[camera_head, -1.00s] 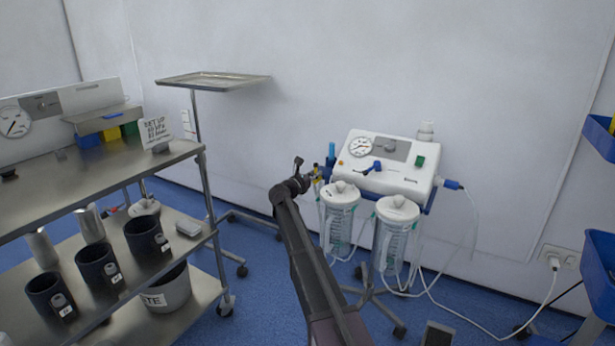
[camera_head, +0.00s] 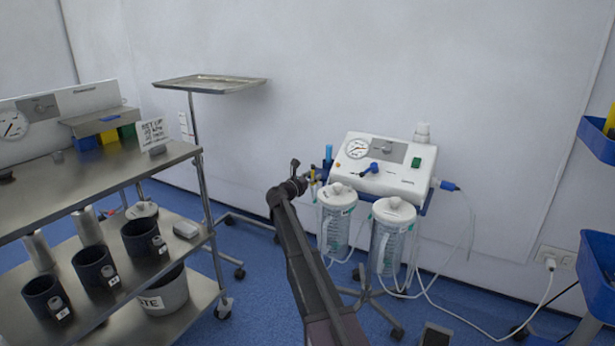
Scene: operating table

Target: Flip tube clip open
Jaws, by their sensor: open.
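My arm reaches up from the bottom middle of the head view, and my gripper (camera_head: 314,181) is at its end, beside the left side of the suction machine (camera_head: 384,164). The gripper is small here, and it is open. A small yellow part (camera_head: 313,174) shows right at the gripper; I cannot tell whether it belongs to the gripper or to the machine. A blue upright piece (camera_head: 328,155) stands just behind it. I cannot make out the tube clip. Two clear canisters with white lids, the left canister (camera_head: 337,222) and the right canister (camera_head: 388,240), hang below the machine with clear tubes around them.
A steel trolley (camera_head: 150,168) with dark cups and a waste bucket (camera_head: 163,292) stands at the left. A tray stand (camera_head: 210,84) is behind it. Blue bins (camera_head: 600,138) are at the right edge. A white cable (camera_head: 500,325) runs across the floor to a wall socket.

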